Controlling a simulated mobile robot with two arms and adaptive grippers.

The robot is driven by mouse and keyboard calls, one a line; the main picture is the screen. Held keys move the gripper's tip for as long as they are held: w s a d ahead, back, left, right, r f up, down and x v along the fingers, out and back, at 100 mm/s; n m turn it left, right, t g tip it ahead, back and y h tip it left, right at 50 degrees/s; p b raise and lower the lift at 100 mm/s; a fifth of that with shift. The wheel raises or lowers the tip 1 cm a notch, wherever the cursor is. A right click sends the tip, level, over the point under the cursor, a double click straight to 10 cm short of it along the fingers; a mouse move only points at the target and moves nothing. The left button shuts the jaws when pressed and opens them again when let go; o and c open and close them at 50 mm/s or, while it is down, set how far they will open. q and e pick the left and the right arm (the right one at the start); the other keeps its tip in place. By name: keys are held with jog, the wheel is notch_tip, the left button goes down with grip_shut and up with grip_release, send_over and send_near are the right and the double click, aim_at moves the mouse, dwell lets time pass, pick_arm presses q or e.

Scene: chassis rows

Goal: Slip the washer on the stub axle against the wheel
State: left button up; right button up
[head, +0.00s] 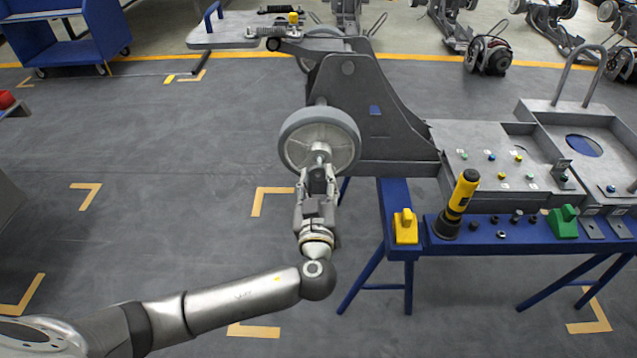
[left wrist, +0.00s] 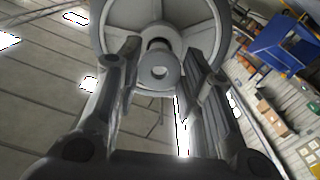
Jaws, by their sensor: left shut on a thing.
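The wheel (head: 292,150), a grey tyre with a light hub, stands upright on the side of the dark grey chassis. A short pale stub (head: 320,148) sticks out from its middle. My left gripper (head: 318,172) is just below and in front of the stub, its fingers pointing up to the wheel. In the left wrist view a grey ring, the washer (left wrist: 160,84), sits between the fingers, with the wheel (left wrist: 203,37) behind it. My left gripper is shut on the washer.
A blue bench (head: 480,240) at the right carries a yellow-and-black tool (head: 458,203), a yellow block (head: 405,222), a green block (head: 562,221) and small dark parts. Grey trays (head: 485,135) stand behind it. The floor left of the wheel is clear.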

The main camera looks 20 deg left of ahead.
aim_at(319, 160)
dwell(0.3)
pick_arm(q)
jog(key=shift+w+a+b, duration=0.2)
jog(key=shift+w+b, duration=0.3)
jog(key=shift+w, duration=0.1)
jog(key=shift+w, duration=0.2)
jog(key=shift+w+a, duration=0.1)
jog(key=shift+w, duration=0.05)
dwell(0.4)
jog(key=shift+w+a+b, duration=0.15)
jog(key=shift+w+b, duration=0.35)
jog(key=shift+b, duration=0.1)
jog(key=shift+w+a+b, duration=0.15)
jog(key=shift+w+b, duration=0.15)
jog(key=shift+w, duration=0.25)
jog(key=o, duration=1.1)
jog(key=shift+o, duration=0.2)
jog(key=shift+s, duration=0.1)
jog(key=v, duration=0.7)
jog(key=shift+s, duration=0.4)
